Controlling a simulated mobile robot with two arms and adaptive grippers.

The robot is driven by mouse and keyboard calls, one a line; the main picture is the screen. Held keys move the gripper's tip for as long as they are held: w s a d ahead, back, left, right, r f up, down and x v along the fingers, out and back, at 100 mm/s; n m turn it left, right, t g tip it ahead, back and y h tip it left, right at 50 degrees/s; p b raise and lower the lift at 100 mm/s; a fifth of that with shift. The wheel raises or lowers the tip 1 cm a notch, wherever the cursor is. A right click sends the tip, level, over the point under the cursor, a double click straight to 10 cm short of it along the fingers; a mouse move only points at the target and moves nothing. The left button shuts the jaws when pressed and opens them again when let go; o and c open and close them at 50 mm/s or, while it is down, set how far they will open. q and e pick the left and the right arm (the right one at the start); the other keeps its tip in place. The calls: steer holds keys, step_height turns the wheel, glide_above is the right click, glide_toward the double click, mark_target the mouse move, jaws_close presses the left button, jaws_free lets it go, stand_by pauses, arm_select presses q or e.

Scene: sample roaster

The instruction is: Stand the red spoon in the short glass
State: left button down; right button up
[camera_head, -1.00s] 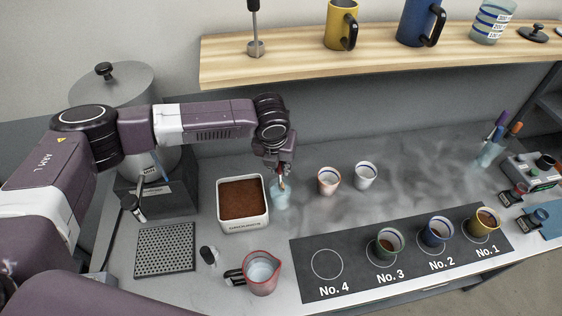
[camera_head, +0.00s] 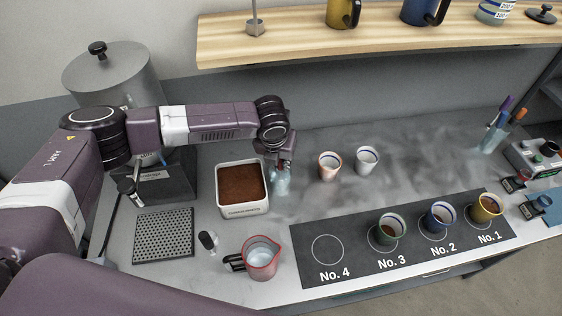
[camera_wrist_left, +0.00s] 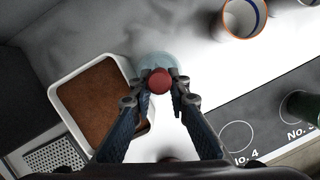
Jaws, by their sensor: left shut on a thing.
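My left gripper (camera_head: 281,166) is shut on the red spoon, directly above the short glass (camera_head: 281,184). In the left wrist view the spoon's round red end (camera_wrist_left: 159,81) shows between the fingertips of the left gripper (camera_wrist_left: 160,94). The pale bluish, clear short glass (camera_wrist_left: 154,62) lies just behind and below it there. The rest of the spoon is hidden below its red end and by the fingers. I cannot tell how deep it reaches into the glass or whether it touches the bottom. My right gripper is in neither view.
A white box of brown grounds (camera_head: 242,207) stands close left of the glass. Two small cups, orange-rimmed (camera_head: 329,168) and white (camera_head: 366,162), stand to the right. A red-rimmed pitcher (camera_head: 262,258) is in front. The wooden shelf (camera_head: 300,42) hangs above the counter.

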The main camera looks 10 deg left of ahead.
arm_select(q)
steer(key=c, duration=1.8)
jaws_free()
steer(key=shift+o, duration=0.2)
steer(key=shift+r, duration=0.1)
steer(key=v, duration=1.2)
